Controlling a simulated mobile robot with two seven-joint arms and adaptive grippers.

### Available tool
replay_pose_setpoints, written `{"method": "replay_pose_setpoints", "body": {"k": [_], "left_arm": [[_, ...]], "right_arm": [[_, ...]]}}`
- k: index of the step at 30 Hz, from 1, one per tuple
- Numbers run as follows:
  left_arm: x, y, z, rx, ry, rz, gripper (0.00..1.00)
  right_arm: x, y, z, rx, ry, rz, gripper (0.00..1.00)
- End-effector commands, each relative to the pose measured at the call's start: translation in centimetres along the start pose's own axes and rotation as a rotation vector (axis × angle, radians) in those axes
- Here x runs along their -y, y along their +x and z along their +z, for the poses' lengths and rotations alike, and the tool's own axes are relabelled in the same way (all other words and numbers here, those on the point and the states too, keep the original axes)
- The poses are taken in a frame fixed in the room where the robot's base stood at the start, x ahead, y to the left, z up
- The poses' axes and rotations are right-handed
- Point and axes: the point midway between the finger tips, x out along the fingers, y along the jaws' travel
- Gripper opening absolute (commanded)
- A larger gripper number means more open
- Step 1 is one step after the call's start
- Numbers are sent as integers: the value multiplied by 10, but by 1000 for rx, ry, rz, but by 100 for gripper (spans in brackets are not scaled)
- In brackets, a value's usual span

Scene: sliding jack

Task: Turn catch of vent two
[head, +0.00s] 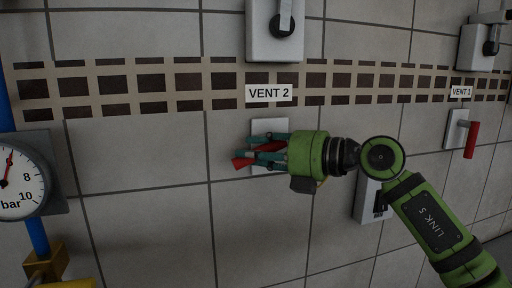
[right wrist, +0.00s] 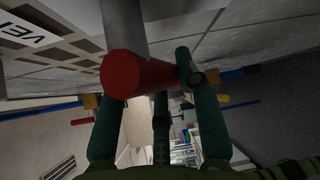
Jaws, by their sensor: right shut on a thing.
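The catch of vent two has a red handle (head: 240,163) on a pale wall plate (head: 268,127) below the "VENT 2" label (head: 269,93). My right gripper (head: 258,152) reaches in from the right and is shut on the red handle. The gripper covers most of the plate and handle; a red end sticks out past the fingertips to the left. In the right wrist view the red handle (right wrist: 128,76) lies across the teal fingers, its round end facing the camera. My left gripper is not in view.
A similar red handle (head: 471,140) hangs under the "VENT 1" label (head: 461,91) at the right. A grey box (head: 258,46) is above vent two. A pressure gauge (head: 24,182) and blue pipe stand at the left.

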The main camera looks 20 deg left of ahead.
Motion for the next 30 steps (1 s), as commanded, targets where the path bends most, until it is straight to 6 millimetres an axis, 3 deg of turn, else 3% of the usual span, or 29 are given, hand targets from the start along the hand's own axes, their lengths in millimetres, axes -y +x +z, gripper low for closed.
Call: {"method": "replay_pose_setpoints", "body": {"k": [30], "left_arm": [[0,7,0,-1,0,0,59]], "right_arm": [[40,-16,6,-183,-680,-633,0]]}}
